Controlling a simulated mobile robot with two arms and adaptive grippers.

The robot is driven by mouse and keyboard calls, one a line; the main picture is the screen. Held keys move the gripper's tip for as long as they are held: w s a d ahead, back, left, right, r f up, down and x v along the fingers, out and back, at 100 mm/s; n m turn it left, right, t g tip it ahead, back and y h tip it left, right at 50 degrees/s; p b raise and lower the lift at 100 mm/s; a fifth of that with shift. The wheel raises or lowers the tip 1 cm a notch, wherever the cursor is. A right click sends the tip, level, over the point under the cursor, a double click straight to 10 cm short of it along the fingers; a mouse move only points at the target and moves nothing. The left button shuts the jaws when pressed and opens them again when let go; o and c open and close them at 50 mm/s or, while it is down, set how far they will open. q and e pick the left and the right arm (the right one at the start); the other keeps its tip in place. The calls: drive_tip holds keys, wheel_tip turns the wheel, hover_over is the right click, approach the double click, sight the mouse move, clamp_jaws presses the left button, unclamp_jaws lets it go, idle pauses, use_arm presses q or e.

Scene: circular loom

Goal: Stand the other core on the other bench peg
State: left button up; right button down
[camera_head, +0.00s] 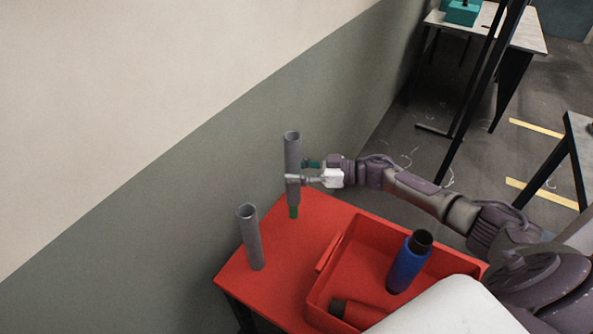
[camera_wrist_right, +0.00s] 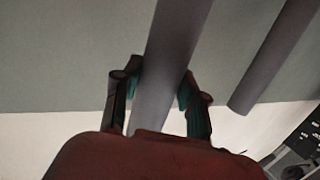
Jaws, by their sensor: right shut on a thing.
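A grey tube-shaped core (camera_head: 292,155) stands upright in my right gripper (camera_head: 305,180), which is shut on it around mid-height. In the right wrist view the held core (camera_wrist_right: 170,65) runs between the two fingers of the gripper (camera_wrist_right: 160,95). A green bench peg (camera_head: 293,212) shows directly below the core's lower end. I cannot tell whether the peg's top is inside the core. The other grey core (camera_head: 250,238) stands upright on the red bench (camera_head: 285,248), nearer the front left; any peg under it is hidden. It also shows in the right wrist view (camera_wrist_right: 272,60). My left gripper is not in view.
A red tray (camera_head: 350,262) on the bench holds a blue cylinder with a dark top (camera_head: 408,265) and a red cylinder (camera_head: 362,314). A wall (camera_head: 130,240) runs close behind the bench. A table with a teal box (camera_head: 463,12) stands far back right.

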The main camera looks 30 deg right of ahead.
sight(296, 186)
drive_tip(key=shift+f+b, duration=1.8)
drive_tip(key=shift+f, duration=0.9)
drive_tip(key=shift+f+b, duration=0.15)
drive_tip(key=shift+b, duration=0.15)
drive_tip(key=c, duration=0.6)
unclamp_jaws()
drive_tip(key=shift+o, duration=0.2)
drive_tip(key=v, duration=1.2)
drive_tip(key=shift+f, duration=0.1)
